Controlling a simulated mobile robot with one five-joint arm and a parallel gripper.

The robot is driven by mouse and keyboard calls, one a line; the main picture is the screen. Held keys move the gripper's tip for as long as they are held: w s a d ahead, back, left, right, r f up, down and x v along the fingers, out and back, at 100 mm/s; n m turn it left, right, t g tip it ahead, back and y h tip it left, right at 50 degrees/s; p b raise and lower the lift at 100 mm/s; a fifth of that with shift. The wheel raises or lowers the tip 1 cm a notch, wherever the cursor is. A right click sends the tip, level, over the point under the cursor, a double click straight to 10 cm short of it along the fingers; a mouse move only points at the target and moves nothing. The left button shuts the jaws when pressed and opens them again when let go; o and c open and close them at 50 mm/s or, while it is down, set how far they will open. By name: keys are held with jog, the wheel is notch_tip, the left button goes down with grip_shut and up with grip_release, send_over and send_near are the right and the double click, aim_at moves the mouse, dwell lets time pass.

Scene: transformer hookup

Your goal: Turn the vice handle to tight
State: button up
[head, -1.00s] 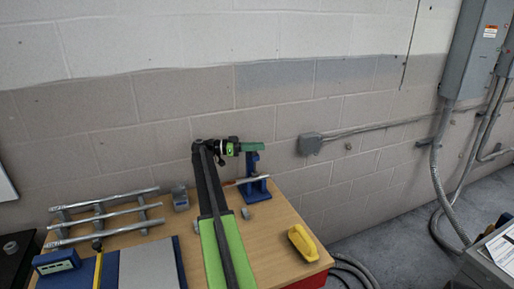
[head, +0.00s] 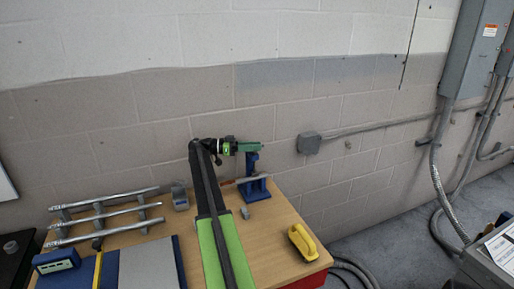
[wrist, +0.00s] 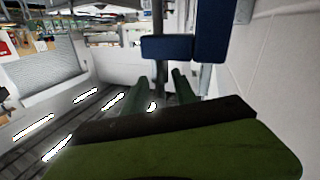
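The blue vice (head: 255,188) stands on the right part of the wooden bench, near the wall. In the wrist view its blue blocks (wrist: 167,47) are at the upper middle. A thin dark upright bar (wrist: 158,22), possibly the vice handle, passes behind them and shows between my fingers. My gripper (head: 262,147) is at the top of the vice in the head view. In the wrist view my gripper (wrist: 158,80) has its two green fingers apart, one on each side of the bar. I cannot tell whether either finger touches it.
A metal pipe rack (head: 100,218) and a blue meter (head: 57,261) lie at the left of the bench (head: 275,240). A small grey block (head: 245,213) lies before the vice. A yellow-handled tool (head: 302,242) lies near the right edge. The block wall is close behind.

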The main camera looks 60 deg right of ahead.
jog(key=v, duration=1)
jog(key=shift+w+a, duration=0.2)
jog(key=shift+w, duration=0.15)
